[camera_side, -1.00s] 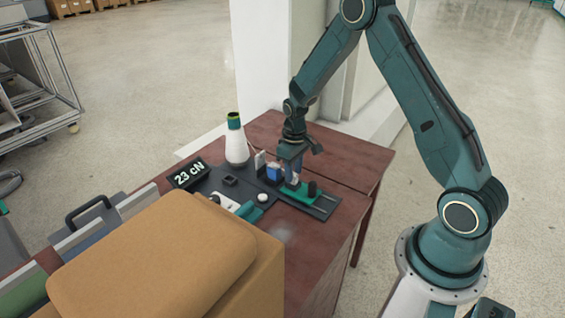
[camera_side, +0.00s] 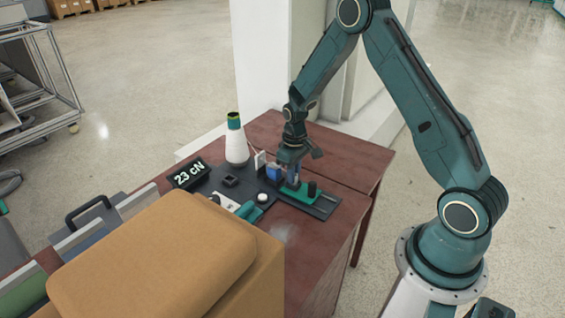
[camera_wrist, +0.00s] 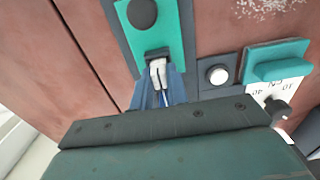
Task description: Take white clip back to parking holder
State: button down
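The white clip (camera_wrist: 158,73) shows in the wrist view between the blue-grey fingers of my gripper (camera_wrist: 160,88). The fingers look shut on it. Its far end is at a dark slot in a green block (camera_wrist: 166,38) with a round black knob; whether it sits inside the slot I cannot tell. In the side view my gripper (camera_side: 293,176) points down over the dark plate, beside the green block (camera_side: 299,191). The clip is hidden there by the fingers. Which part is the parking holder is not clear.
Beyond are a white yarn cone (camera_side: 236,146) and a display reading 23 cN (camera_side: 189,174). A white round button (camera_wrist: 217,75) and dial panel (camera_wrist: 272,95) lie nearby.

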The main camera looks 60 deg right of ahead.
jog(key=shift+r, duration=0.65)
dwell(0.5)
jog(key=shift+r, duration=1.45)
jog(key=shift+r, duration=1.5)
jog(key=shift+r, duration=0.5)
jog(key=shift+w, duration=0.1)
jog(key=w+a, duration=0.2)
jog(key=w, duration=0.5)
jog(key=shift+w+a, duration=0.25)
jog(key=shift+a, duration=0.15)
